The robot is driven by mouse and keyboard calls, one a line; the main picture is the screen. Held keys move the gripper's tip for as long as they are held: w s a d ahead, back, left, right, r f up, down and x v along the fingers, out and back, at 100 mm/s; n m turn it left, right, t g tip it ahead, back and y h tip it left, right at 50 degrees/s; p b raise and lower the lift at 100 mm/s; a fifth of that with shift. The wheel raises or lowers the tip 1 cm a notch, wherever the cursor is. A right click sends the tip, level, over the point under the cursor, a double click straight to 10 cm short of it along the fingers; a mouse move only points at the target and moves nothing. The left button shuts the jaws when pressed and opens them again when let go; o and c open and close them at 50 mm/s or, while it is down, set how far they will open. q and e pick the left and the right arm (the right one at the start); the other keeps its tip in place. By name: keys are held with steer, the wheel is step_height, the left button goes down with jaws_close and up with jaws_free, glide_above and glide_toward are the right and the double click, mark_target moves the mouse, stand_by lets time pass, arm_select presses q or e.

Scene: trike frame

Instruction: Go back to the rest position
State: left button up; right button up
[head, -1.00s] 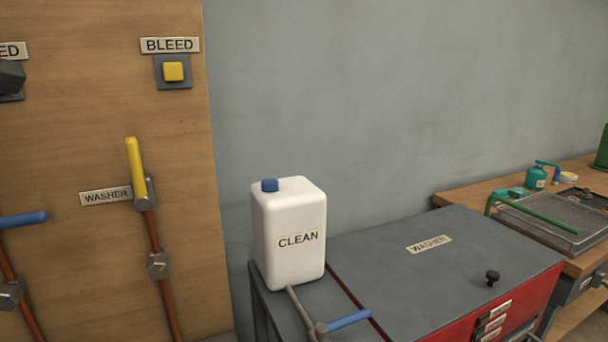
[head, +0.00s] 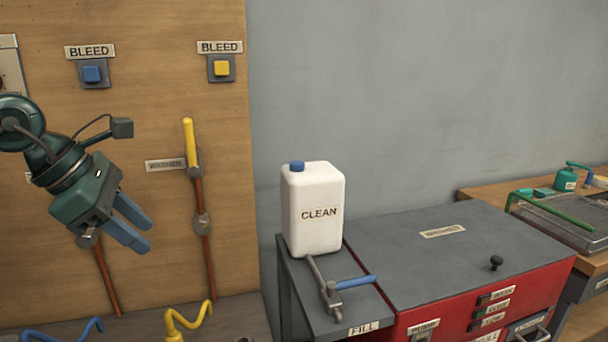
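My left gripper (head: 144,234) hangs in front of the wooden panel at the left of the head view. Its two blue fingers point down and to the right, with a gap between them and nothing held. It is left of the yellow-handled washer valve (head: 191,145) and appears apart from it. It partly hides another pipe on the panel. My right gripper is out of view.
Blue (head: 92,74) and yellow (head: 222,68) bleed buttons sit on the panel (head: 160,120). Coiled blue (head: 70,330) and yellow (head: 190,318) hoses lie below.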

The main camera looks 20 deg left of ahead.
arm_select(q)
steer(key=w+d+f+n+t+h, duration=0.2)
steer(key=w+d+f+n+h, duration=0.1)
steer(key=d+f+n+h, duration=0.7)
step_height(320, 180, down, 9)
steer(key=d+n+t+y, duration=0.25)
steer(key=n+t, duration=0.55)
steer(key=n, duration=0.6)
steer(key=s+d+f+n+g+y, duration=0.1)
steer(key=s+d+f+n+y, duration=0.1)
steer(key=s+f+n, duration=0.2)
steer(key=s+d+f+n+g+y+p, duration=0.1)
steer(key=s+d+f+n+g+y, duration=0.1)
steer(key=f+n, duration=0.7)
steer(key=s+d+f+n+g+y, duration=0.1)
steer(key=s+d+f+n+y, duration=0.3)
steer(key=s+f+n, duration=0.2)
step_height(320, 180, down, 3)
steer(key=shift+s+d+r+n, duration=0.2)
steer(key=shift+s+n, duration=0.15)
steer(key=shift+n, duration=0.25)
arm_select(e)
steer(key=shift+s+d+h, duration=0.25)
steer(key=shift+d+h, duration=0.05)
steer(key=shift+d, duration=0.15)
arm_select(q)
steer(key=shift+a, duration=0.1)
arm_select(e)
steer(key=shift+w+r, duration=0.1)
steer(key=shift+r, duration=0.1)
